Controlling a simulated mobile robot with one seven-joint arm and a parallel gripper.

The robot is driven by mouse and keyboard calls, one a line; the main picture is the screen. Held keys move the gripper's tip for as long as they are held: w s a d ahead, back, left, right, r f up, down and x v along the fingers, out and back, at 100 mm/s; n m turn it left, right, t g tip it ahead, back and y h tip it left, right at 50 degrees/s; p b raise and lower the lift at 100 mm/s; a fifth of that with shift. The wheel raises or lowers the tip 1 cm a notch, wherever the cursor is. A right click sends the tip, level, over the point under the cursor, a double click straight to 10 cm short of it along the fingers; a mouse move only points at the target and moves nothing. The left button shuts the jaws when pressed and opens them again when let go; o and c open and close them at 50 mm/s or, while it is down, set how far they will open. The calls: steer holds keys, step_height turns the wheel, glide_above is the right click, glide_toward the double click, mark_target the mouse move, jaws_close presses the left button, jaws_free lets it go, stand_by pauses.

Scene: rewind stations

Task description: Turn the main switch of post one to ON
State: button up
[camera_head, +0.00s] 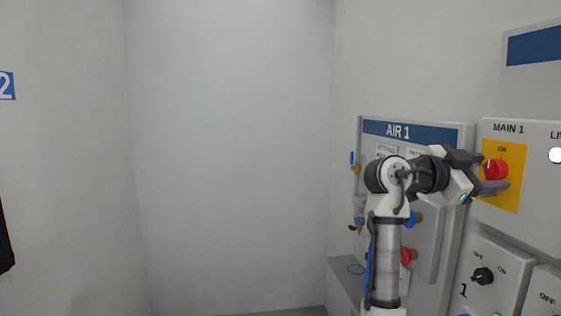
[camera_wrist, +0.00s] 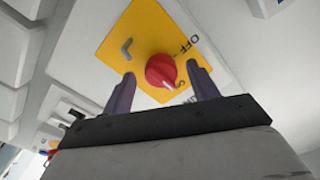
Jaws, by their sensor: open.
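The main switch of post one is a red round knob (camera_head: 496,170) on a yellow plate (camera_head: 516,150), on a grey panel marked MAIN 1 (camera_head: 509,128). ON is printed above the knob in the head view. In the wrist view the knob (camera_wrist: 161,71) is near the middle of the tilted yellow plate (camera_wrist: 125,33), with OFF readable beside it. I cannot tell for sure which label the knob points to. My gripper (camera_head: 489,173) is open, its two dark fingers on either side of the knob. In the wrist view the fingers flank it with visible gaps.
The AIR 1 panel (camera_head: 433,133) with valves and pipes stands to the left, behind my arm. Below MAIN 1 is a panel with a black OFF/ON knob (camera_head: 482,276). A round white lamp (camera_head: 555,155) is right of the yellow plate.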

steer(key=n+p, duration=0.1)
steer(key=n, duration=0.1)
steer(key=n+p, duration=0.1)
steer(key=n, duration=0.1)
steer(key=shift+s+d+r+n, duration=0.1)
steer(key=shift+s+r+n, duration=0.05)
steer(key=shift+r+n, duration=0.2)
steer(key=n+p, duration=0.4)
steer(key=a+b, duration=0.6)
steer(key=a, duration=0.8)
steer(key=w+a+n+t+y, duration=0.2)
steer(key=w+a+n+t, duration=0.3)
steer(key=a+t, duration=0.3)
steer(key=w+a+n+t+y, duration=0.3)
steer(key=w+a+n+t, duration=0.2)
steer(key=a, duration=1.1)
steer(key=shift+w+f+n+t, duration=0.15)
steer(key=shift+f+n+t, duration=0.4)
steer(key=shift+t, duration=1.25)
steer(key=shift+r, duration=0.2)
